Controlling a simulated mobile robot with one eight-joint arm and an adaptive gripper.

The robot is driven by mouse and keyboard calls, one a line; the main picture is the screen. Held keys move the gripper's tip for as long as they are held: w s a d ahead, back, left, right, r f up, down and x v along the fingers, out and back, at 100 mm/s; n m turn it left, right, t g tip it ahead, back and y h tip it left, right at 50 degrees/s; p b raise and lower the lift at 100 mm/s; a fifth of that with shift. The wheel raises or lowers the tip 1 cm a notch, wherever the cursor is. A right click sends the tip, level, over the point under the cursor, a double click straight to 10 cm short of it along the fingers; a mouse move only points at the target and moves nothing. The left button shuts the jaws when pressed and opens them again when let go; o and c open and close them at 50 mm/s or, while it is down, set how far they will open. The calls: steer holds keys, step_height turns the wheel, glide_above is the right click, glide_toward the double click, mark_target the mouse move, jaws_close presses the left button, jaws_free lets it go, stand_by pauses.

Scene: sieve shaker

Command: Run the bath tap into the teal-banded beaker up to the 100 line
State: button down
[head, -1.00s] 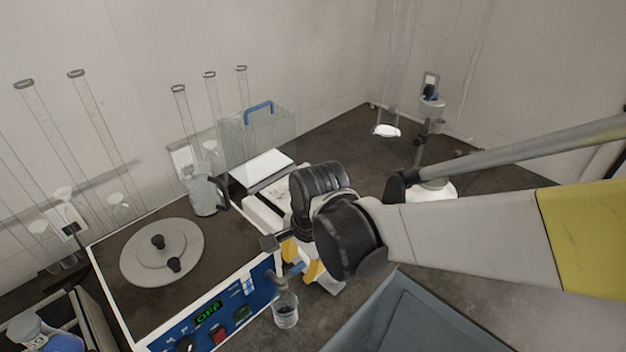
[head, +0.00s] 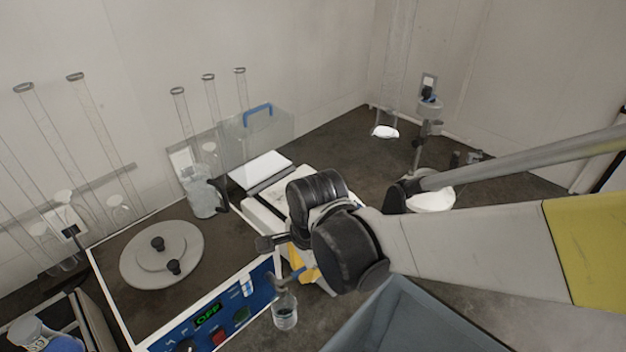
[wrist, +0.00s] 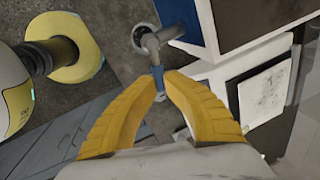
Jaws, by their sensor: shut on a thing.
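The glass beaker (head: 285,317) stands upright on the bench below the bath tap (head: 281,284), at the front of the bath. Its band and scale lines are too small to read, and I cannot tell the liquid level. In the wrist view the grey tap (wrist: 152,39) shows with its blue lever (wrist: 158,76). My gripper (wrist: 160,82) is shut on that lever with its yellow fingers. In the head view my wrist hides most of the gripper. The bath (head: 110,275) has a round grey lid, and its display reads OFF.
A grey bin (head: 395,320) stands right of the beaker. A jug (head: 203,197) stands behind the bath. Glass tubes line the back wall. A clear case with a blue handle (head: 258,108) and a white unit stand behind my wrist.

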steer(key=shift+f, duration=0.1)
steer(key=c, duration=1.4)
jaws_free()
step_height(320, 180, up, 12)
steer(key=s+d, duration=0.1)
steer(key=s, duration=0.1)
steer(key=shift+d, duration=0.25)
